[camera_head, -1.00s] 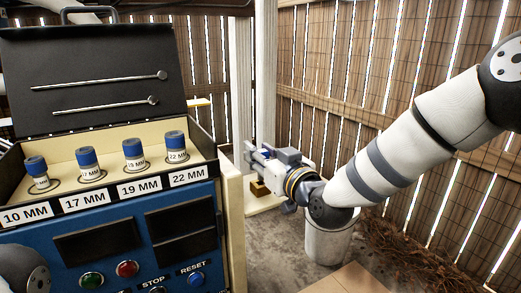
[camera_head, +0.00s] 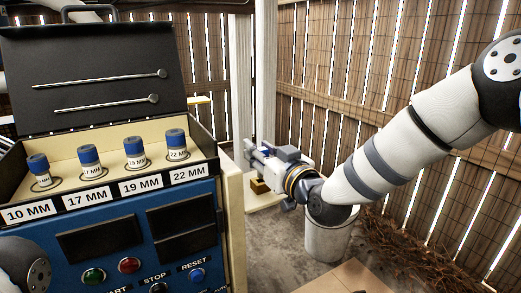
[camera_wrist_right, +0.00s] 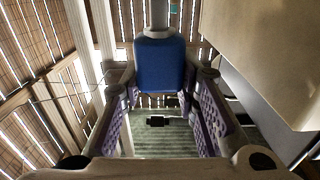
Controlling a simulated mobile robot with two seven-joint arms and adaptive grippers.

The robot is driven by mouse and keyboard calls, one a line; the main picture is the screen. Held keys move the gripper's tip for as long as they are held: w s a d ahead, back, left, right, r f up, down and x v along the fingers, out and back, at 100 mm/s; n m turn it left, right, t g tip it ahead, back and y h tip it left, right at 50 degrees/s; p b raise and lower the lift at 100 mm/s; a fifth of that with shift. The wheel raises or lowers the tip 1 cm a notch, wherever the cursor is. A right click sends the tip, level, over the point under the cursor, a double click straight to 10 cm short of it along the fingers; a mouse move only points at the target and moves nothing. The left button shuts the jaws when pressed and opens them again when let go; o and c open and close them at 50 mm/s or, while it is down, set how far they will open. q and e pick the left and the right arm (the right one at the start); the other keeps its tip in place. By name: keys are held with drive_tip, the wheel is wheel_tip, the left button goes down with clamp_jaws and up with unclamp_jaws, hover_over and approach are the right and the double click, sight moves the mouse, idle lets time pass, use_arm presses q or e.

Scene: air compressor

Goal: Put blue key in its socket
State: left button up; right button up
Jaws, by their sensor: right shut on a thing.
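My right gripper (camera_head: 262,160) is beside the right side of the blue control box, pointing left and away. In the right wrist view, the right gripper (camera_wrist_right: 163,85) is shut on a blue key (camera_wrist_right: 160,65), a blue block with a grey shaft beyond it. The key is hard to make out in the head view. An open tray (camera_head: 105,150) on top of the box holds several blue-capped sockets marked 10, 17, 19 and 22 MM, including the 22 MM one (camera_head: 176,140). Which socket or hole matches the key cannot be told. My left gripper is out of view.
The box's raised black lid (camera_head: 95,75) holds two wrenches. Green, red, black and blue buttons are on its front. A white bucket (camera_head: 328,240) stands on the floor below my right arm. A slatted wooden wall (camera_head: 400,80) closes off the back and right.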

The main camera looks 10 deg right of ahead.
drive_tip(key=shift+f, duration=1.45)
idle(1.0)
drive_tip(key=o, duration=1.2)
drive_tip(key=v, duration=1.2)
